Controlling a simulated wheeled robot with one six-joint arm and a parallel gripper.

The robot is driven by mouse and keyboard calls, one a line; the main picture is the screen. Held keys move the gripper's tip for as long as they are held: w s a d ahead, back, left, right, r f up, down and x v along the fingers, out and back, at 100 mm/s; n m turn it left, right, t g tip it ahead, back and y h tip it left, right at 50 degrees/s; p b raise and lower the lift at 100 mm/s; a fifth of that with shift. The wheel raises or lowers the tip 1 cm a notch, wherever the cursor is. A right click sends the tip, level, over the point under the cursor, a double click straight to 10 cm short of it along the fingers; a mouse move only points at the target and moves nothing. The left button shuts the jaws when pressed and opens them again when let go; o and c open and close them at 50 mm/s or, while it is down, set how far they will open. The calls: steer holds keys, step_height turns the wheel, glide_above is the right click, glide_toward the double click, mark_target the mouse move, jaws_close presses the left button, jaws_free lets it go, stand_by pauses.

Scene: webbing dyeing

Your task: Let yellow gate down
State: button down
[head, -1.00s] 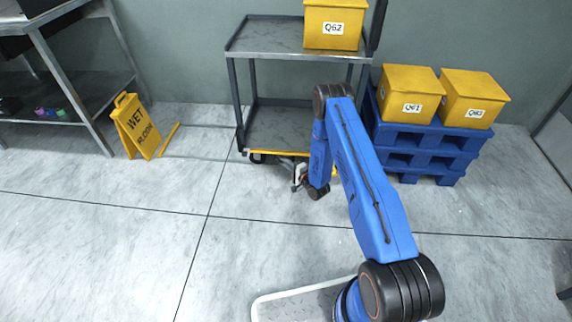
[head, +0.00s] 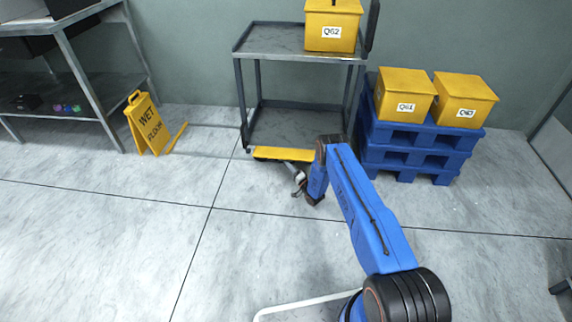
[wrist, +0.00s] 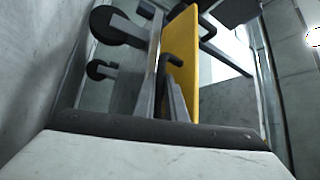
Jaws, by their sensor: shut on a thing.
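The yellow gate (head: 282,153) is a flat panel at the low front edge of the grey cart (head: 246,100). Its broad face shows in the head view, and its right end is behind my arm. My gripper (head: 296,180) is low in front of the gate, just above the floor. In the wrist view the gate (wrist: 183,60) rises as a yellow panel just beyond the fingers. A dark bent handle (wrist: 172,64) stands off it, and my gripper (wrist: 166,92) is shut on that handle. The exact contact is partly hidden by the fingers.
A yellow bin Q62 (head: 332,15) stands on the cart top. Blue pallets (head: 410,150) with yellow bins Q61 (head: 404,95) and Q63 (head: 464,100) stand to the right. A wet floor sign (head: 147,125) stands left. The floor in front is open.

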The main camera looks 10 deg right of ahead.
steer(key=shift+f, duration=0.15)
steer(key=c, duration=1.8)
jaws_free()
steer(key=r+v, duration=0.1)
steer(key=v, duration=0.7)
steer(key=s+r+v, duration=0.1)
steer(key=r+v, duration=0.1)
steer(key=v, duration=0.6)
steer(key=shift+s+d+r, duration=0.2)
steer(key=shift+d+r, duration=0.05)
steer(key=shift+d, duration=0.15)
